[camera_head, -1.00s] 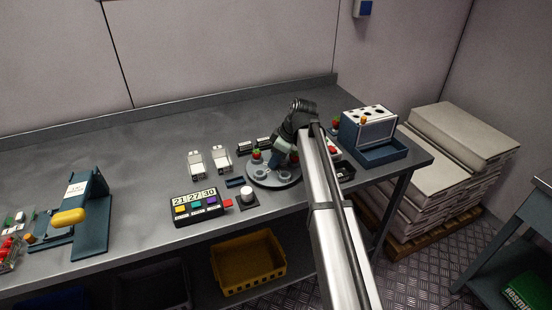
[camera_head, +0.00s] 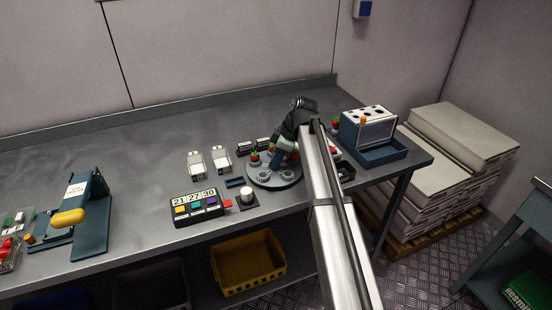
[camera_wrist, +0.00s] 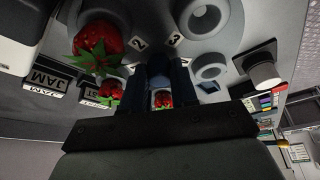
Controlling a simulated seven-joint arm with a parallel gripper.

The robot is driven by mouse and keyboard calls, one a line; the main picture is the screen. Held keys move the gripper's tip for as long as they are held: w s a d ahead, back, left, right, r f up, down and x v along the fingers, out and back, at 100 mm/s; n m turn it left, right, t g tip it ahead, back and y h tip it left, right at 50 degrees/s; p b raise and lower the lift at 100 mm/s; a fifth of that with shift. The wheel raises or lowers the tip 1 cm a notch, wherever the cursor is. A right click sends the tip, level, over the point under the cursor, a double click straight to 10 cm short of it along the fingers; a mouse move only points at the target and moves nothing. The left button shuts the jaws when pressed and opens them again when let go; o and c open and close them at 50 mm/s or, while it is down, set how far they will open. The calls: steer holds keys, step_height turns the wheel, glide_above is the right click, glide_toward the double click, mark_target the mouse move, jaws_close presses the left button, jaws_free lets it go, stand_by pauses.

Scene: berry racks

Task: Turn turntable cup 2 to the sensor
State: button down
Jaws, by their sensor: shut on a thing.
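The round grey turntable (camera_head: 264,184) sits on the bench in the head view, with cups around its top; some hold red berries and some are empty. In the wrist view, an empty cup (camera_wrist: 209,68) is right of my fingers, and a large berry (camera_wrist: 97,40) is at upper left. The number label 2 (camera_wrist: 140,43) lies just beyond the fingers, beside a label 3 (camera_wrist: 175,40). My gripper (camera_wrist: 165,75) is shut on a dark blue part at the turntable; it also shows in the head view (camera_head: 276,160). Which object is the sensor is unclear.
A white knob (camera_head: 246,193) on a black base and a display box (camera_head: 196,206) stand left of the turntable. White trays (camera_head: 196,164) are behind them. A blue-and-white holed box (camera_head: 368,128) stands to the right. Bare bench lies at back left.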

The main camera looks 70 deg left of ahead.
steer(key=c, duration=0.9)
jaws_free()
steer(key=shift+o, duration=0.2)
steer(key=shift+r, duration=0.1)
steer(key=v, duration=1.3)
steer(key=shift+r, duration=0.25)
steer(key=shift+w+d, duration=0.15)
